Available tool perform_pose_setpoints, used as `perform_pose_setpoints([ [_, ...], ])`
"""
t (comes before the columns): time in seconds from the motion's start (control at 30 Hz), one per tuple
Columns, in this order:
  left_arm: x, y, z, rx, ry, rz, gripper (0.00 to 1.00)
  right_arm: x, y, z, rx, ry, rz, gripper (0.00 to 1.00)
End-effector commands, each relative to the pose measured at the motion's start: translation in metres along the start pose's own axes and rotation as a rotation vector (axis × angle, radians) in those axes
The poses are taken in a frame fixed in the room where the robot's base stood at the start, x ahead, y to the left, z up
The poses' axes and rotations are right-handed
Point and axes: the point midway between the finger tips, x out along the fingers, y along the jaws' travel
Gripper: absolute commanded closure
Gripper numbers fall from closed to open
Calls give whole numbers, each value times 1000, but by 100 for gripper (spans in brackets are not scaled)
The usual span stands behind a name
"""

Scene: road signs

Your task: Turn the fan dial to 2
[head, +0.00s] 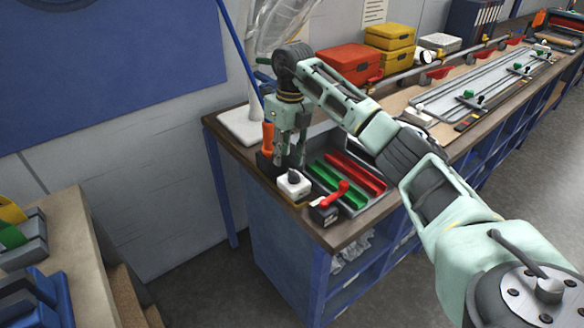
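A small white box with a dark knob on top (293,183) sits near the front left corner of the workbench; it looks like a dial, but no numbers on it can be read. A fan with a pale see-through cage (283,25) stands at the bench's left end on a white base (242,125). My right gripper (290,163) points down just above and behind the knob. Its fingers are too small and overlapped to tell their opening or any contact with the knob. My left gripper is not in view.
A red-handled lever switch (328,203) stands right of the white box. An orange-handled item (268,138) is close on the gripper's left. Green and red trays (345,175) lie behind. A red case (350,63) and yellow cases (389,37) stand farther back.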

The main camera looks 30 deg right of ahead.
Motion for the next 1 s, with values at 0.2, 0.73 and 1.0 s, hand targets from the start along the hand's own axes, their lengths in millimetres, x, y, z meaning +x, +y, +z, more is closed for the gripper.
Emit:
perform_pose_setpoints([
  [0.2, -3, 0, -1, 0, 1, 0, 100, -11, -24, -11, 33, 40, -83, 72],
  [0.73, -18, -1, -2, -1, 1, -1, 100, 56, -28, -13, 30, 36, -78, 72],
  [1.0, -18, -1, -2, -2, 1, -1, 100, 59, -28, -12, 30, 35, -78, 72],
])
